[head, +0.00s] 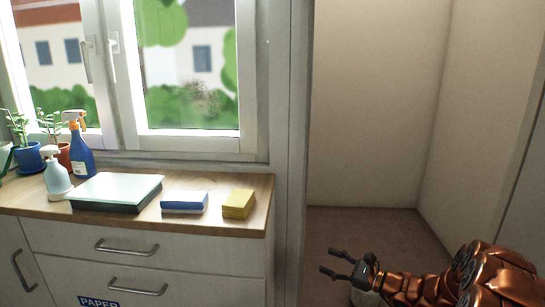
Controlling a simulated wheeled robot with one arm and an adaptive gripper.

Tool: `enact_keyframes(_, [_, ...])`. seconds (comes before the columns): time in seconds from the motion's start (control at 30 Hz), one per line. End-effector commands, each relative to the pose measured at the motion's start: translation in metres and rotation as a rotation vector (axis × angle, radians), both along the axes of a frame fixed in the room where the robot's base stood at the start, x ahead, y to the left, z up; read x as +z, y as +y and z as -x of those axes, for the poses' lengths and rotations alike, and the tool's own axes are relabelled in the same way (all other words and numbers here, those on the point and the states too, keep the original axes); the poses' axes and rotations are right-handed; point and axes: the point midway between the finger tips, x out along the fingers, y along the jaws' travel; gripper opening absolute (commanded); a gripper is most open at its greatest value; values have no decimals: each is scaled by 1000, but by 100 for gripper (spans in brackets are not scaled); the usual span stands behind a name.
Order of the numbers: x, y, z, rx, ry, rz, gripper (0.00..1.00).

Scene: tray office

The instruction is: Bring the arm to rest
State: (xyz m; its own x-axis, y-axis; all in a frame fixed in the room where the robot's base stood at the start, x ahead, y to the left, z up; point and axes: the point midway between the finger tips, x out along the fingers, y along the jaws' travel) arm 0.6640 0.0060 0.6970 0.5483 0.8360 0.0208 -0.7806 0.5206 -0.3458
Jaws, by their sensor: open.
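My gripper (339,262) is at the lower right of the head view, at the end of my copper-coloured arm. Its two dark fingers are spread apart and nothing is between them. It points left, over the brown floor and to the right of the cabinet, touching nothing that I can see. A pale rounded thing shows partly below the gripper's base; I cannot tell what it is.
A wooden counter (112,221) on a white drawer cabinet (190,250) stands left, below a window. On it are spray bottles, plants, a flat pale-topped box (118,190), a blue sponge (185,201) and a yellow sponge (238,203). The alcove floor (365,225) looks clear.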

Motion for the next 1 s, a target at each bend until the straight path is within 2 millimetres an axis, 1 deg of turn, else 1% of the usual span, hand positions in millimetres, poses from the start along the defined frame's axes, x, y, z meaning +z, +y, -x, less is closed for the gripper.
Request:
enact_keyframes(0.03, [26,18,11,54,-18,29,56])
enact_keyframes(0.1, [46,39,29,126,-35,69,56])
enact_keyframes(0.17, [63,56,46,187,-51,104,56])
enact_keyframes(0.2, [74,67,57,227,-63,130,56])
enact_keyframes(0.27, [88,81,74,285,-79,168,56])
enact_keyframes(0.3, [98,90,86,325,-92,194,56])
enact_keyframes(0.37, [111,102,104,382,-108,234,56])
enact_keyframes(0.5, [137,125,149,515,-145,331,56])
enact_keyframes(0.57, [148,132,168,570,-163,377,56])
enact_keyframes(0.6, [154,136,181,606,-174,405,56])
enact_keyframes(0.77, [177,146,232,745,-218,527,56])
enact_keyframes(0.8, [182,147,245,779,-231,559,56])
enact_keyframes(0.87, [189,147,263,828,-245,606,56])
enact_keyframes(1.0, [205,142,303,940,-285,723,56])
